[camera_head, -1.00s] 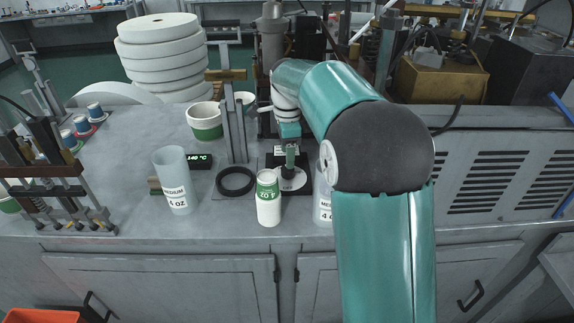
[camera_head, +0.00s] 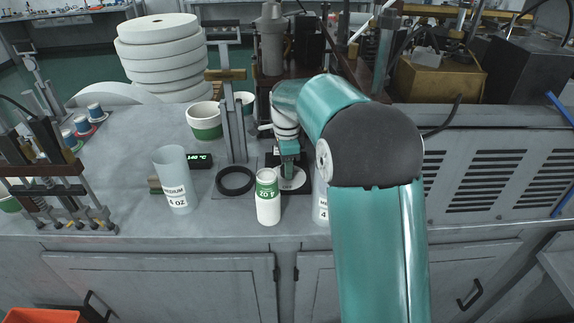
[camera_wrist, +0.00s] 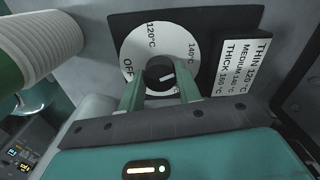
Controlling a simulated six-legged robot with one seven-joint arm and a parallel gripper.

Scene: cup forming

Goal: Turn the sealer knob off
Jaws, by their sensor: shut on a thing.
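The sealer knob (camera_wrist: 160,75) is a small black knob with a short white mark. It sits on a round white dial (camera_wrist: 160,34) printed OFF, 120°C and 140°C. In the wrist view the white mark lies towards the right, away from the OFF print. My gripper (camera_wrist: 160,90) is shut on the knob, with one green finger at each side of it. In the head view my gripper (camera_head: 289,170) reaches down to the dial (camera_head: 294,182), and the knob is hidden behind it. A green readout (camera_head: 199,160) left of the dial shows about 140 °C.
A white-and-green cup (camera_head: 268,200) stands just in front of the dial. A clear medium cup (camera_head: 176,185) and a black ring (camera_head: 235,181) are to the left. Another cup (camera_head: 321,200) is partly hidden by my arm. A metal post (camera_head: 234,125) stands behind the ring.

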